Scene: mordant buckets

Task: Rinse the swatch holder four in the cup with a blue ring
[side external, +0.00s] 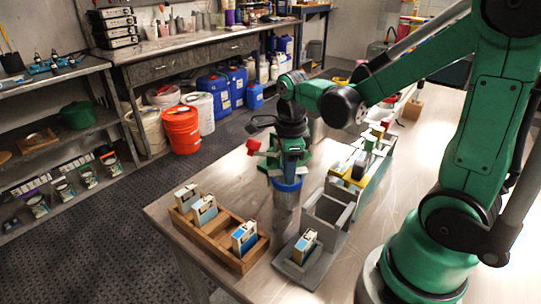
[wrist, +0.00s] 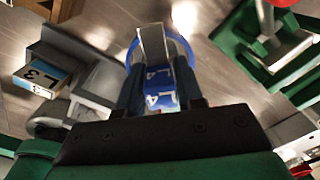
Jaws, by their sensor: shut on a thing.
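My gripper (side external: 290,165) is directly above the blue-ringed cup (side external: 285,200), pointing down. In the wrist view my gripper (wrist: 158,95) is shut on swatch holder four (wrist: 160,88), a blue and white piece marked L4. The cup's blue ring (wrist: 190,52) shows around the holder's far end, so the holder lines up with the cup's mouth. How deep it sits is hidden. In the side view the holder cannot be made out behind the gripper and cup rim.
A wooden tray (side external: 222,250) at the front left holds three swatch holders. A green object with a red part (side external: 254,146) is close behind the cup. Yellow pieces (side external: 352,178) sit farther back.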

